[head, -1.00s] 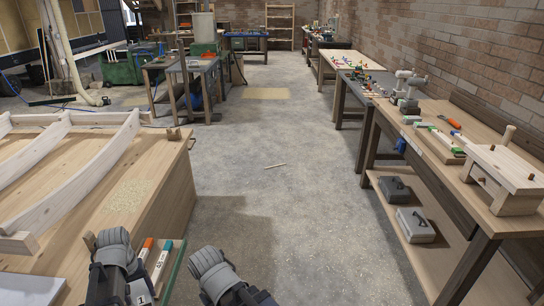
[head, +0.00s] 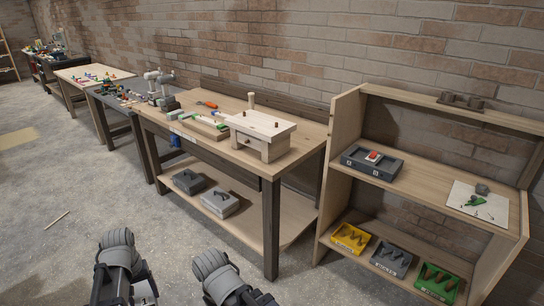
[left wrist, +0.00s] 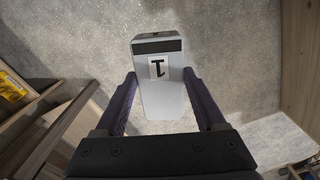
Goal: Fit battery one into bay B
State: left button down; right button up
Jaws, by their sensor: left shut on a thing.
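Battery one (left wrist: 161,102) is a light grey block with a dark band and a white label bearing a 1. In the left wrist view my left gripper (left wrist: 160,75) is shut on it, one dark finger on each side, with floor beyond. In the head view a dark grey dock (head: 358,165) with a red part on top and two small pale labels on its front stands on the right shelf's middle board. The labels are too small to read, so I cannot tell which bay is B. My right gripper's jaws are not visible.
The shelf unit (head: 341,130) also holds a white board (head: 462,203) and yellow (head: 350,238), grey (head: 391,259) and green (head: 437,283) bins. A workbench (head: 290,150) with tools and a wooden block stands left of it.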

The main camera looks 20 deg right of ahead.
aim_at(385, 165)
jog(key=z, duration=1.7)
jog(key=i+j+z, duration=0.25)
jog(key=i, duration=0.15)
jog(key=i+j, duration=0.1)
jog(key=i, duration=0.35)
jog(key=i+j, duration=0.15)
jog(key=i, duration=0.3)
